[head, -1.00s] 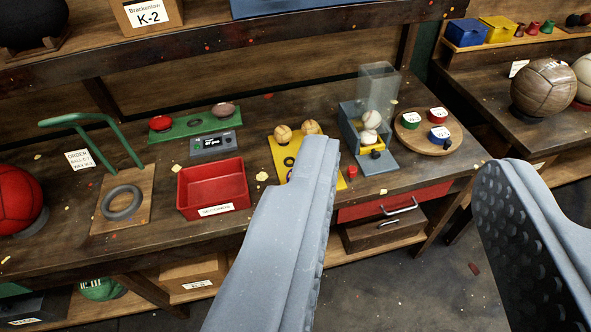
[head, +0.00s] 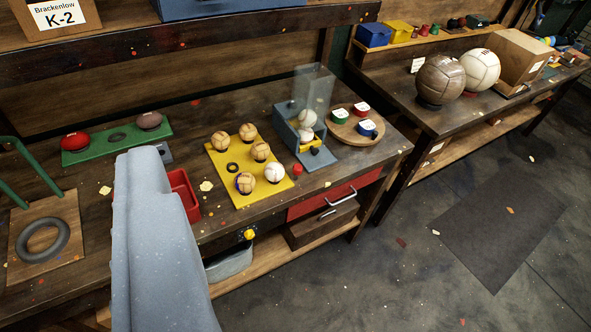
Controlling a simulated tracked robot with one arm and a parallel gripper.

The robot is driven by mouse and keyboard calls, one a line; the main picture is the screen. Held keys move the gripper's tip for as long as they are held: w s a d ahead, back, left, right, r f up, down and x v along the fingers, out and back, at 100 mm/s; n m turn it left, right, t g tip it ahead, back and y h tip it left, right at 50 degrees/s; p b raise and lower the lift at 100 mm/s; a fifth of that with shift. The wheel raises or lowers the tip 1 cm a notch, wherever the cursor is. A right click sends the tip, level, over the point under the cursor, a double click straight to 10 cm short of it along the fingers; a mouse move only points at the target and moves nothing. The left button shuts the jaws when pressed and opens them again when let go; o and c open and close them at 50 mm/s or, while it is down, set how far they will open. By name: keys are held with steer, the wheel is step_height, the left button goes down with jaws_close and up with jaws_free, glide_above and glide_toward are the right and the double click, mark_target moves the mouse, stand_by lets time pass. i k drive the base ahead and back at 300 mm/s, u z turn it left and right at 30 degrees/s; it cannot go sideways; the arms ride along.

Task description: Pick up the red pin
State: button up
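A small red piece, which looks like the red pin (head: 297,170), stands on the workbench between the yellow board (head: 215,165) and the grey ball dispenser (head: 318,153). It is small, so its exact shape is hard to tell. Only one finger of my gripper (head: 155,240) shows, large in the left foreground. The other finger is outside the picture. The gripper is spread wide, with nothing seen in it. The red pin lies to the right of the visible finger and farther off, not touching it.
Several tan balls (head: 247,132) and a white ball (head: 275,173) sit on the yellow board. A round wooden tray (head: 345,124) holds coloured pieces. The finger partly hides a red tray (head: 184,190). More small red and green pegs (head: 415,33) stand on the right bench's shelf. Floor at right is open.

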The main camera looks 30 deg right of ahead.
mark_target(297, 169)
steer(key=u, duration=0.1)
steer(key=i, duration=1)
steer(key=z, duration=0.1)
